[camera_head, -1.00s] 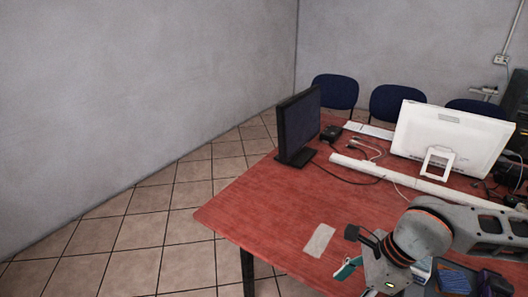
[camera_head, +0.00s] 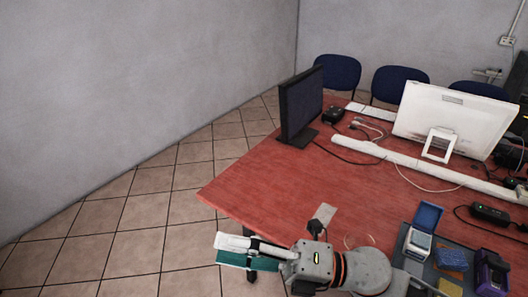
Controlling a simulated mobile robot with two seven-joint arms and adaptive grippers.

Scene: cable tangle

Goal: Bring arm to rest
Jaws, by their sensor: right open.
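My right gripper (camera_head: 222,251) is at the lower middle of the head view, over the front left edge of the red table (camera_head: 270,190). Its arm comes in from the bottom right. Its fingers, one white and one teal, point left beyond the table edge, above the tiled floor. The gripper is open, and I see nothing held in it. My left gripper is out of view. Black and white cables lie on the table, such as a black cable (camera_head: 345,158) by the dark monitor (camera_head: 300,105) and a white cable (camera_head: 425,188).
A white monitor (camera_head: 450,125) stands behind a long white cable duct (camera_head: 400,168). At the lower right a tray holds a blue box (camera_head: 428,216), sponges (camera_head: 451,259) and a purple item (camera_head: 491,272). Blue chairs (camera_head: 338,72) stand behind. The table's left middle is clear.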

